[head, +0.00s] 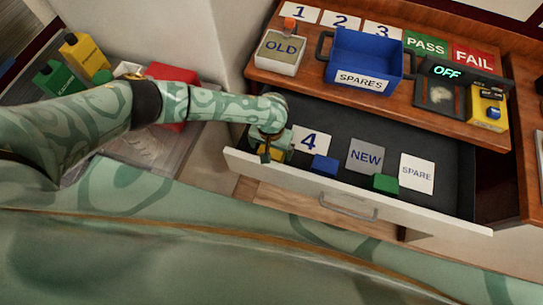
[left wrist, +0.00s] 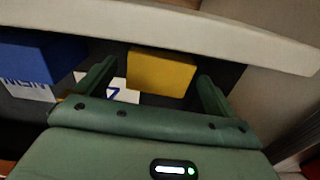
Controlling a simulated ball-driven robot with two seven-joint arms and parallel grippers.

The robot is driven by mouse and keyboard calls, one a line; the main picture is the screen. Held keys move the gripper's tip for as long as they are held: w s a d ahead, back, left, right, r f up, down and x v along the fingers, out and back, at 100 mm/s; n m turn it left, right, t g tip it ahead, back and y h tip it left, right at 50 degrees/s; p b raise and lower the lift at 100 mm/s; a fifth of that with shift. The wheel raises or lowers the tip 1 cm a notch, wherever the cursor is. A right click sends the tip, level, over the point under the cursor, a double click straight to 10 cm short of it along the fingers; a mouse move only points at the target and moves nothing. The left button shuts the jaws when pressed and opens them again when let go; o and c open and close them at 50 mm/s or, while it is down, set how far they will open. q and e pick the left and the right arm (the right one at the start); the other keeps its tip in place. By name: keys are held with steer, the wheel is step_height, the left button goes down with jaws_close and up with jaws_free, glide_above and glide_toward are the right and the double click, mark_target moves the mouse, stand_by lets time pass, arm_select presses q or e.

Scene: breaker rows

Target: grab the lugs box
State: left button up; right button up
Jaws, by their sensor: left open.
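No box with readable "lugs" lettering shows. A small yellow box (head: 276,153) lies in the open drawer beside the card marked 4 (head: 309,141), partly hidden by my left gripper (head: 269,146). In the left wrist view the yellow box (left wrist: 161,73) shows between and beyond the two fingers of my left gripper (left wrist: 156,76). The fingers are open, with gaps on both sides of the box. A blue box (head: 325,165) and a green box (head: 385,183) are also in the drawer. My right gripper is not in view.
The drawer front (head: 345,195) stands close to my left gripper. The drawer also holds NEW (head: 366,156) and SPARE (head: 417,173) cards. Above it, the bench carries an OLD breaker (head: 280,53), a blue SPARES bin (head: 365,58) and a tester (head: 440,92) reading OFF.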

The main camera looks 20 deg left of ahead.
arm_select(q)
step_height(320, 180, down, 3)
steer(key=shift+f+b, duration=0.2)
steer(key=shift+b, duration=0.35)
steer(key=shift+r, duration=0.1)
steer(key=c, duration=1.2)
